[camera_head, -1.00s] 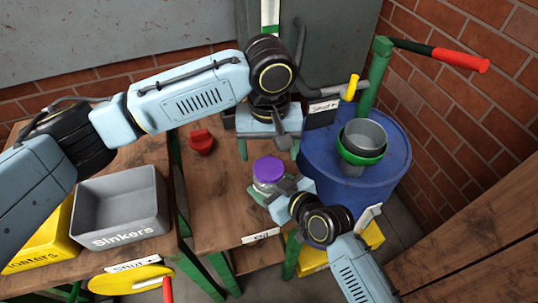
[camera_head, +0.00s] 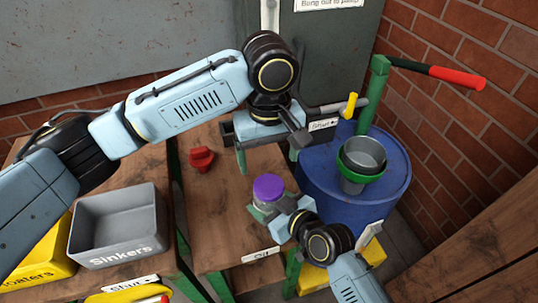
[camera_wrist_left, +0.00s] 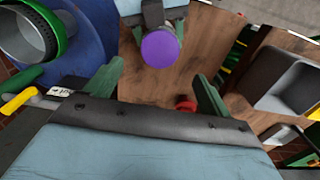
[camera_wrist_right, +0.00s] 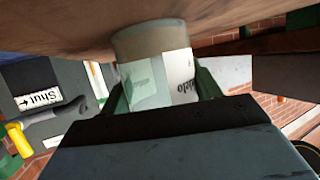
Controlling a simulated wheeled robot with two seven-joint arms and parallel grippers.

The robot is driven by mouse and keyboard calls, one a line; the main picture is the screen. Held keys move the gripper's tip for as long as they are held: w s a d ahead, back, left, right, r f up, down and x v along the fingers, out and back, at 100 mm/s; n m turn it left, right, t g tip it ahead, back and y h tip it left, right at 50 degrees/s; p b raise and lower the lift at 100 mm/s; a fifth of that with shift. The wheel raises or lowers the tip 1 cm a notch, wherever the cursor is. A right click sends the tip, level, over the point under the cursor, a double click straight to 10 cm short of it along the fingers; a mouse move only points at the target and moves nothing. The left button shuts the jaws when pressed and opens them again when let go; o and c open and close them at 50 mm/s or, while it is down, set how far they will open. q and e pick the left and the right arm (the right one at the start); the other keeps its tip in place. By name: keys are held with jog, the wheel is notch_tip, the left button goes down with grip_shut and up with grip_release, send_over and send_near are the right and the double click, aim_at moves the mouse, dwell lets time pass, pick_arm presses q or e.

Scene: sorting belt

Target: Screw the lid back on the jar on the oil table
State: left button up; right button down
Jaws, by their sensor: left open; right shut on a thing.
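The clear jar (camera_head: 262,203) stands on the wooden oil table (camera_head: 224,232), and the purple lid (camera_head: 269,187) sits on its top. I cannot tell whether the lid is threaded tight. My right gripper (camera_head: 272,213) is shut around the jar from the right. In the right wrist view the jar (camera_wrist_right: 150,50) shows a pale label between the green fingers. My left gripper (camera_head: 268,158) is open and empty, pointing down above and behind the lid. In the left wrist view the lid (camera_wrist_left: 161,48) shows apart from my open fingers.
A red object (camera_head: 202,159) lies on the table left of the jar. The grey Sinkers bin (camera_head: 118,253) stands further left. A blue barrel (camera_head: 385,205) with a pail (camera_head: 363,155) and a pump with a red handle (camera_head: 458,77) stands at the right.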

aim_at(269, 185)
pick_arm(q)
jog(key=shift+f, duration=4.05)
jog(key=c, duration=1.1)
jog(key=m, duration=0.5)
jog(key=shift+m, duration=0.4)
jog(key=o, duration=1.1)
